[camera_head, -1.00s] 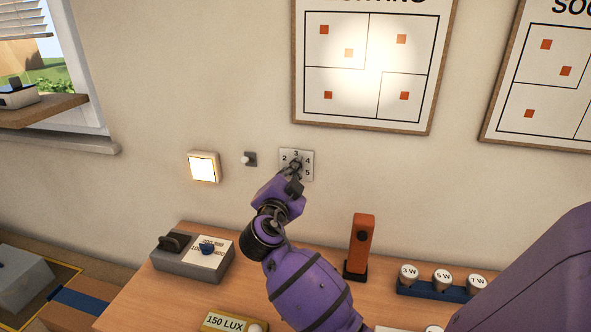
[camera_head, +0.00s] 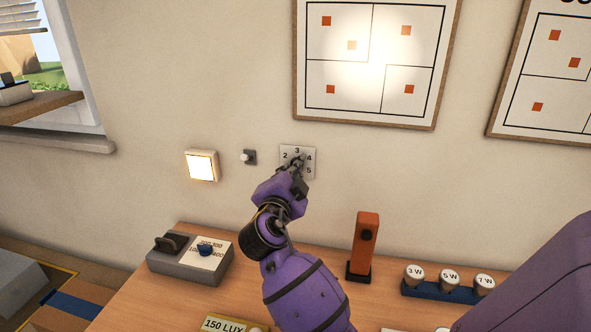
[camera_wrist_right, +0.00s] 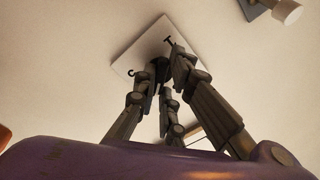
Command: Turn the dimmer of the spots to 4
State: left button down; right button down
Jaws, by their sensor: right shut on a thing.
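My right gripper (camera_head: 298,170) reaches up to the plate's middle. Its fingers are shut around the dark dimmer knob (camera_wrist_right: 160,68), which is mostly hidden behind them. The fingers partly cover the area near the 4, and I cannot read which number the knob points to. My left gripper is not in view.
A lit square lamp (camera_head: 202,166) and a small wall switch (camera_head: 249,157) are left of the plate. Below, the table holds a grey box with a blue knob (camera_head: 190,266), an orange upright device (camera_head: 365,246) and a blue bulb rack (camera_head: 440,291). A framed plan (camera_head: 376,118) hangs above.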

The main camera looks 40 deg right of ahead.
jog(key=shift+f, duration=0.1)
jog(key=shift+f+b, duration=0.1)
jog(key=shift+b, duration=0.2)
jog(key=c, duration=1.8)
grip_release()
jog(key=shift+r, duration=0.2)
jog(key=shift+o, duration=0.2)
jog(key=shift+a, duration=0.1)
jog(key=v, duration=1.2)
